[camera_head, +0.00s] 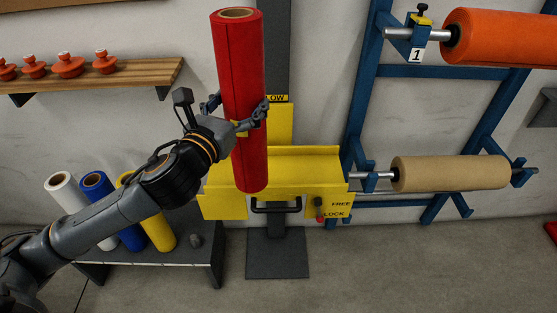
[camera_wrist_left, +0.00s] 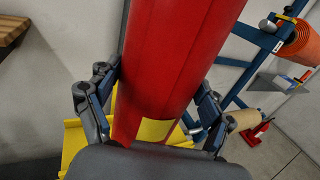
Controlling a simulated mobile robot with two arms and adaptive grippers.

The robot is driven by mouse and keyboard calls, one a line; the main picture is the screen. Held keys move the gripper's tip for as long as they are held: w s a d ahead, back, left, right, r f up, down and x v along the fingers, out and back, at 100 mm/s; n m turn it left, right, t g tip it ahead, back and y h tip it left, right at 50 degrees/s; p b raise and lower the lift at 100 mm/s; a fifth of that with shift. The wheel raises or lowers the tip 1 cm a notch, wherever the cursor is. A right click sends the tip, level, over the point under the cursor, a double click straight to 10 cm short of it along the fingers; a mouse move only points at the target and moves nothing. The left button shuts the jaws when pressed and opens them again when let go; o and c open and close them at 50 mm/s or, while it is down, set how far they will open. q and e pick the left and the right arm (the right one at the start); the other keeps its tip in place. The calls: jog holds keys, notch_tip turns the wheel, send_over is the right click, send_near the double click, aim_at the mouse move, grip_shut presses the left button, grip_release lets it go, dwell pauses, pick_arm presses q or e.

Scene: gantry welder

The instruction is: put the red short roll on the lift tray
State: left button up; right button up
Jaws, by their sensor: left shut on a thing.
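The red short roll (camera_head: 240,70) stands nearly upright in the head view, held in the air by my left gripper (camera_head: 238,116). The gripper is shut around its middle, and the fingers hide part of it. In the left wrist view the red roll (camera_wrist_left: 175,60) fills the middle between the fingers of my left gripper (camera_wrist_left: 150,105). The yellow lift tray (camera_head: 310,168) is behind the roll's lower half in the head view. I cannot tell whether the roll touches it. The yellow tray also shows in part in the left wrist view (camera_wrist_left: 73,140). My right gripper is not in view.
A blue rack (camera_head: 362,100) at right carries an orange roll (camera_head: 505,37) and a tan roll (camera_head: 450,173). White, blue and yellow rolls (camera_head: 155,222) stand on a low dark stand at left. A wooden shelf (camera_head: 120,77) holds several orange objects. Floor is clear at front right.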

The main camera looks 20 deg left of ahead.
pick_arm(q)
jog(key=r, duration=0.2)
jog(key=shift+w+a+r+p, duration=0.2)
jog(key=shift+w+r+p, duration=0.1)
jog(key=shift+w, duration=0.1)
jog(key=w+d+f, duration=0.3)
jog(key=w+f, duration=0.9)
jog(key=w, duration=0.2)
jog(key=shift+f+b, duration=0.3)
jog(key=shift+b, duration=0.15)
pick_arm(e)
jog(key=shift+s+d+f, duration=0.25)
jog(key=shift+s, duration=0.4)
pick_arm(q)
jog(key=o, duration=1.7)
jog(key=shift+s+a+f, duration=0.1)
jog(key=shift+f, duration=0.35)
jog(key=shift+o, duration=0.2)
jog(key=shift+s+r, duration=0.1)
